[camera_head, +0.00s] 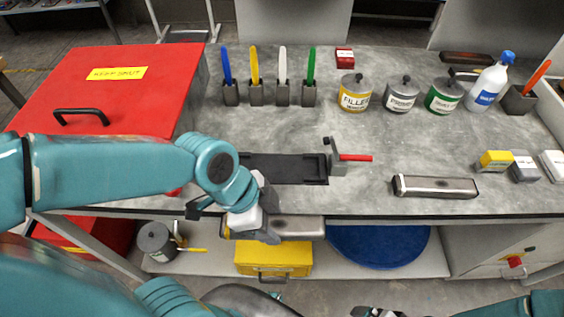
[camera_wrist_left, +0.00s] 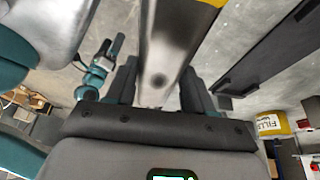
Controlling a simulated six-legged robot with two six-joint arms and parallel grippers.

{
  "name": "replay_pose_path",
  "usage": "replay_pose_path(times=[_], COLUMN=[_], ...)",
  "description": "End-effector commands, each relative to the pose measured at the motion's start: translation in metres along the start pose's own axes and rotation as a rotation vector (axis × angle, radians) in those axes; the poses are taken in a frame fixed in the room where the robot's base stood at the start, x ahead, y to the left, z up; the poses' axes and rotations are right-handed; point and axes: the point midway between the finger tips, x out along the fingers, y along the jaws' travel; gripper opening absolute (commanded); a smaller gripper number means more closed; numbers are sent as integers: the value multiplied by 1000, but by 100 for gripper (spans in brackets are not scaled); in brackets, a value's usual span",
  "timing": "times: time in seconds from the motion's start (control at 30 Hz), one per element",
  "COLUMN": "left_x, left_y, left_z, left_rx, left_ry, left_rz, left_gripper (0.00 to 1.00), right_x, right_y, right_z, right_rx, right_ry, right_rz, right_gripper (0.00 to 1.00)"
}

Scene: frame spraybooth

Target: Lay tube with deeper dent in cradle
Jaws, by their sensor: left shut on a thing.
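My left gripper (camera_head: 262,222) is shut on a silver tube (camera_head: 298,229) and holds it level at the table's front edge, below the cradle in the picture. In the left wrist view the held tube (camera_wrist_left: 168,35) runs between the fingers (camera_wrist_left: 160,92), with a dark dent-like mark on its face and a yellow band at the top. The cradle (camera_head: 290,168), a black tray with a red-handled clamp (camera_head: 345,157), is empty. A second silver tube (camera_head: 436,187) lies on the table to its right; I cannot compare dents. My right gripper (camera_head: 375,312) shows only partly at the bottom edge.
A red cabinet (camera_head: 110,95) stands at the left. Upright coloured tools line the table's back, with cans (camera_head: 355,92) and a spray bottle (camera_head: 488,85) to the right. Small yellow and grey blocks (camera_head: 495,160) sit at the right. Below are a yellow box (camera_head: 272,258) and a shelf.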

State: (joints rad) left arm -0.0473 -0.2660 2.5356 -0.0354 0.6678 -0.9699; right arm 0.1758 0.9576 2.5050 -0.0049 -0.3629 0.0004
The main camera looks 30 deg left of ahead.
Motion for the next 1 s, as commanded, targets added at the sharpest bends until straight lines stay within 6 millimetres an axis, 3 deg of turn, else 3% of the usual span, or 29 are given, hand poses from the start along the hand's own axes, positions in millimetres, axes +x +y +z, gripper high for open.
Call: replay_pose_path(times=[0.17, 0.5, 0.7, 0.87, 1.0], left_x=[-9, -4, -3, 2, 22], left_y=[-15, -114, -160, -173, -173], left_z=[1, 2, 1, 1, 9], left_rx=[5, 9, 12, 12, 11], left_ry=[-4, -1, -1, -1, -2], left_rz=[11, 6, 5, 6, 9], left_gripper=[15, 15, 15, 15, 15], right_x=[-26, -42, -52, -55, -59], right_y=[-9, -15, -19, -20, -21], right_z=[0, 1, 1, 1, 1], right_rx=[0, 0, 0, 0, 0], right_ry=[0, 0, 0, 0, 0], right_rz=[0, 0, 0, 0, 0], right_gripper=[100, 100, 100, 100, 100])
